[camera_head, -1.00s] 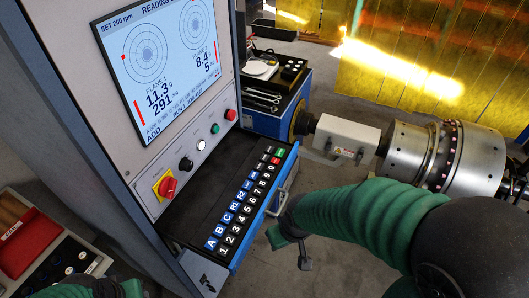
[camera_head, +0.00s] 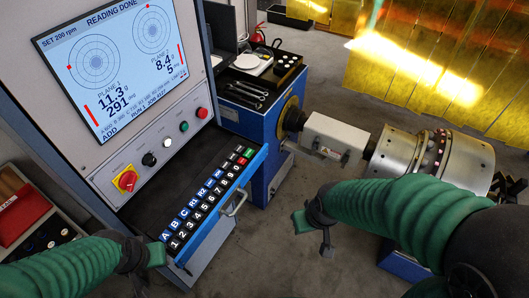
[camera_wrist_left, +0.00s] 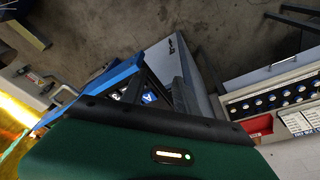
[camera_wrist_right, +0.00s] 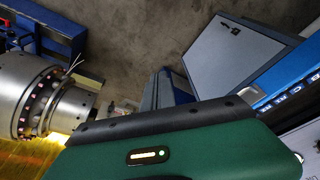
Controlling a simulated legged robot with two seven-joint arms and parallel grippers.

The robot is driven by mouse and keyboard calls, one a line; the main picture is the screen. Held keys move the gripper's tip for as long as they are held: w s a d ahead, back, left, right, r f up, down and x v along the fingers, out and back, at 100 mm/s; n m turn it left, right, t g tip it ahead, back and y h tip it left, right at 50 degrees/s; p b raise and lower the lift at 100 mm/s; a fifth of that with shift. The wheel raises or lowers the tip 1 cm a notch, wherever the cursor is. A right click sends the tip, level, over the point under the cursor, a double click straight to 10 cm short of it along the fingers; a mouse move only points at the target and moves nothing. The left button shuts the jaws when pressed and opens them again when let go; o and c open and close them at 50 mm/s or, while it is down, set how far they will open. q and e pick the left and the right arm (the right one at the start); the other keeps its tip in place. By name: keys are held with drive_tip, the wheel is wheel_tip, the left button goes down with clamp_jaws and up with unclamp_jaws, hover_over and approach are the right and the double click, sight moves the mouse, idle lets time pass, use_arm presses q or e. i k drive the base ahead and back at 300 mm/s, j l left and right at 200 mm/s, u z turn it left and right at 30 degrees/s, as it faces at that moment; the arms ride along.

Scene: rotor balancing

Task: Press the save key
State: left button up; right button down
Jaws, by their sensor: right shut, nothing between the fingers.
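The keypad (camera_head: 206,203) lies on the pulled-out shelf below the screen, with blue letter keys, black number keys, a green key (camera_head: 248,152) and a red key (camera_head: 242,161) at its far right end. The lettering on the small end keys is too small to read, so I cannot tell which one is save. My left gripper (camera_head: 142,258) is near the keypad's near-left corner, by the A and 1 keys; its fingers are not clear. My right gripper (camera_head: 314,226) is shut and empty, right of the shelf and apart from the keys.
The screen (camera_head: 112,62) reads "READING DONE". Knobs and buttons, including a red-on-yellow switch (camera_head: 125,181), sit below it. A handle (camera_head: 236,203) sticks out from the shelf front. The metal rotor (camera_head: 430,155) is at the right. A red case (camera_head: 22,215) lies far left.

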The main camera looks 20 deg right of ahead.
sight(233, 156)
drive_tip(key=l, duration=0.45)
drive_tip(key=i+l+z, duration=0.1)
drive_tip(key=l, duration=0.35)
drive_tip(key=i+l+z, duration=0.1)
drive_tip(key=l, duration=0.35)
drive_tip(key=i+l, duration=0.1)
drive_tip(key=l, duration=0.35)
